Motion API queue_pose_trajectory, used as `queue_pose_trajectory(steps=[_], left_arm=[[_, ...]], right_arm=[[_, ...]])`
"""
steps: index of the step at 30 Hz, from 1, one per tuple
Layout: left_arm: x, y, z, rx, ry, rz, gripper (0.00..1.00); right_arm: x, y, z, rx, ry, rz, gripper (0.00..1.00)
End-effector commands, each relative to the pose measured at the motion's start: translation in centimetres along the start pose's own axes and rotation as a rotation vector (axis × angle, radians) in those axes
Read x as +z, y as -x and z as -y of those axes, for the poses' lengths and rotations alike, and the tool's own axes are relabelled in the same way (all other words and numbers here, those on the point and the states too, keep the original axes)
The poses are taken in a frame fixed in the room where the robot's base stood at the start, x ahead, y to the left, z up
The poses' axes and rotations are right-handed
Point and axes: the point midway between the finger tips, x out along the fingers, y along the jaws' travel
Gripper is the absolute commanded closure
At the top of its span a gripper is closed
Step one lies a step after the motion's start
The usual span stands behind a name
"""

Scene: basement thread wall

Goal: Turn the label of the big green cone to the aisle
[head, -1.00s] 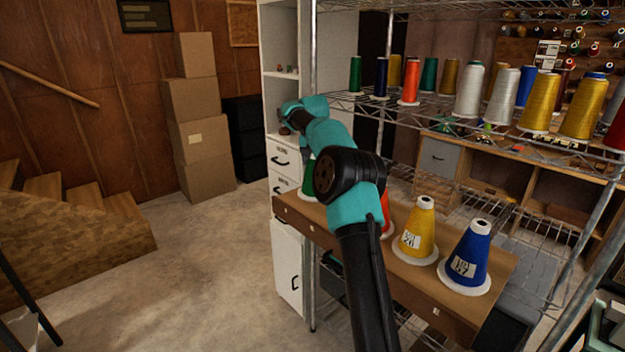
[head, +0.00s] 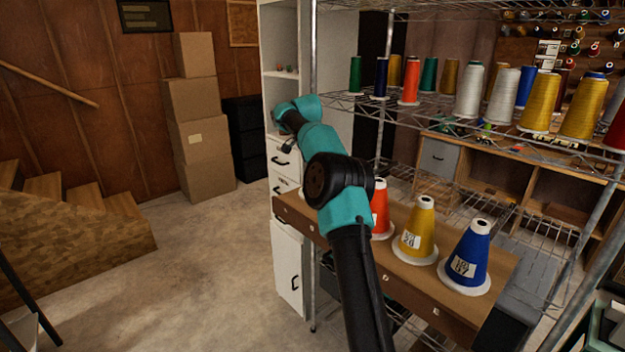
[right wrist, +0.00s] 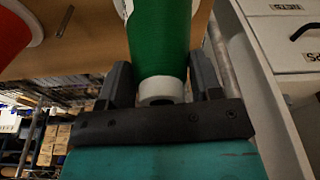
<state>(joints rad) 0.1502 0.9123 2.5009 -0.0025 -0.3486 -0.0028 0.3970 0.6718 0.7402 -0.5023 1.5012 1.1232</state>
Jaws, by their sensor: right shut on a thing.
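The big green cone (right wrist: 158,38) is between the two fingers of my right gripper (right wrist: 161,76) in the right wrist view. The gripper is shut on the cone near its white top tip. A sliver of a white label (right wrist: 123,8) shows at the left edge of the cone; the rest of it is out of sight. In the head view my right arm covers the green cone and hides the gripper. The cone's base is outside the wrist view. My left gripper is in neither view.
A red cone (head: 379,207), a yellow cone (head: 415,232) and a blue cone (head: 467,255) stand in a row on the wooden shelf board (head: 405,268). A white cabinet (head: 287,262) stands close on the left. The concrete floor (head: 210,270) is open.

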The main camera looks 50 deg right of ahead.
Motion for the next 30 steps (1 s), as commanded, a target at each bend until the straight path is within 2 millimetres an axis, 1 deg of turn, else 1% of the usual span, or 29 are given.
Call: queue_pose_trajectory(steps=[15, 18, 22, 30], left_arm=[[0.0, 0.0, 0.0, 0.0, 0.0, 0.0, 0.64], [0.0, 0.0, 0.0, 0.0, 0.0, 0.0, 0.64], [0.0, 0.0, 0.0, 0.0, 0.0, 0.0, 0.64], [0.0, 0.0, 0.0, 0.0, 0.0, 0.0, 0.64]], right_arm=[[-0.01, 0.0, 0.05, 0.101, -0.507, -0.001, 0.62], [-0.04, 0.02, 0.05, 0.114, -0.576, -0.001, 0.62], [-0.03, 0.08, -0.03, 0.122, -0.611, -0.001, 0.62], [-0.03, 0.07, -0.04, 0.122, -0.608, 0.0, 0.62]])
